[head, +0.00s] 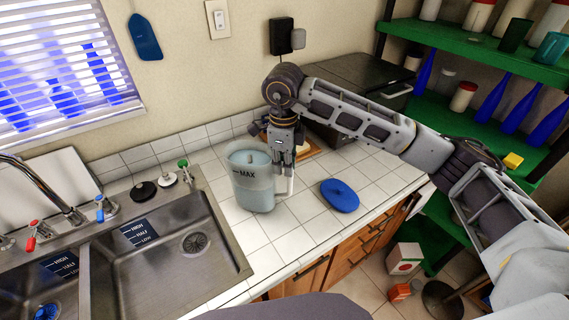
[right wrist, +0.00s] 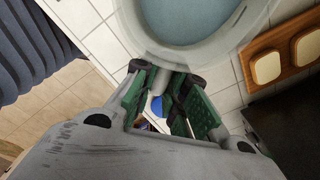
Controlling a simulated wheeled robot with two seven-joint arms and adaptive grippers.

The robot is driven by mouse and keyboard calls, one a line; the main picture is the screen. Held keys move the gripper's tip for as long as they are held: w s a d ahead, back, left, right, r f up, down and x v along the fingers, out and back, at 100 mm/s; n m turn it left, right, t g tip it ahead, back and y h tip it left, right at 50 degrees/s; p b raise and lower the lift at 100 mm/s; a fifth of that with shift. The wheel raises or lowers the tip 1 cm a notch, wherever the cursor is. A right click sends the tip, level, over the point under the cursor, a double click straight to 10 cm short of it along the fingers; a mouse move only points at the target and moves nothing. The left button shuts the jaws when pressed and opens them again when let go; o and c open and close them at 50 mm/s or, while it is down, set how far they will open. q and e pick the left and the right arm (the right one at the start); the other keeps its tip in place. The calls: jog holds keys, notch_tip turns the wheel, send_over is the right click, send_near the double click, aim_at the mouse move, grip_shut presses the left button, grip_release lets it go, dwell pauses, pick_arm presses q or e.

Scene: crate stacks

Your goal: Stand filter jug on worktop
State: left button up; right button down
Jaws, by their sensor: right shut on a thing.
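The filter jug (head: 252,188) is a translucent, bluish container with a MAX mark. It looks upright, over the white tiled worktop (head: 295,227) just right of the sink; I cannot tell whether its base touches the tiles. My right gripper (head: 286,172) comes down from above at the jug's right side, where its handle is, and is shut on it. In the right wrist view my right gripper (right wrist: 168,88) has its green-padded fingers at the jug's edge, and the jug (right wrist: 190,50) fills the top middle. My left gripper is not in view.
A double sink (head: 175,245) lies to the left. A blue oval object (head: 339,195) lies on the worktop right of the jug. A wooden board (right wrist: 279,50) and a dark box (head: 368,78) stand behind. Green shelves (head: 480,60) with bottles are at the right. Tiles at the front are clear.

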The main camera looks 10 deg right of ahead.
jog(key=shift+f, duration=0.25)
jog(key=c, duration=1.3)
grip_release()
jog(key=shift+c, duration=0.2)
notch_tip(320, 180, up, 12)
jog(key=shift+s, duration=0.15)
jog(key=shift+a, duration=0.1)
jog(key=shift+s+f, duration=0.1)
